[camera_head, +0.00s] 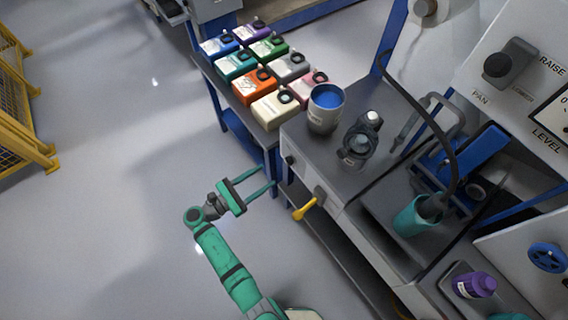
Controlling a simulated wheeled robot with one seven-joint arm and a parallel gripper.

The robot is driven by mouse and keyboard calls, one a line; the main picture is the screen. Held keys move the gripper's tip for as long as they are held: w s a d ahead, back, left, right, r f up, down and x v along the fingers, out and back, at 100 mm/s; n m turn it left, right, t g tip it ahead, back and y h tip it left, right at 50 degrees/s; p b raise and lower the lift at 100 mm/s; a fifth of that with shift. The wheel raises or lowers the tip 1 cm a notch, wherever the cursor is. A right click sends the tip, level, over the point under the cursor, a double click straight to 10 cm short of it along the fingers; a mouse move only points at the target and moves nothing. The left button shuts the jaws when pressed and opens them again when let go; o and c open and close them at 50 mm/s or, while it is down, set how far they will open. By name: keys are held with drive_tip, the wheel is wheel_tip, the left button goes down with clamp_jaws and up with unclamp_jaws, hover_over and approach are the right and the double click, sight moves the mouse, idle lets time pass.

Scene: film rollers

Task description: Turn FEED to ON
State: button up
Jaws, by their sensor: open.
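No label reading FEED can be made out in the head view. On the front of the grey cabinet are a small dark knob (291,160) and a yellow lever (304,209) on a dark grey mount. Which of them, if either, is FEED I cannot tell. The lever points down and to the left, away from the cabinet front. My gripper (267,178) is teal, open and empty. Its two fingers point right toward the cabinet front, up and left of the yellow lever in the picture. No contact with the knob or lever is visible.
Several coloured jugs (255,85) stand on a side table. A can of blue liquid (326,108) and a dark pump-like device (359,140) stand on the cabinet top. A panel carries a PAN RAISE/LOWER switch (510,62). The floor at left is open up to a yellow fence (22,100).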

sight(286, 163)
drive_tip(key=x, duration=0.9)
drive_tip(key=shift+w+d, duration=0.15)
drive_tip(key=shift+d, duration=0.2)
drive_tip(key=c, duration=1.1)
drive_tip(key=shift+o, duration=0.3)
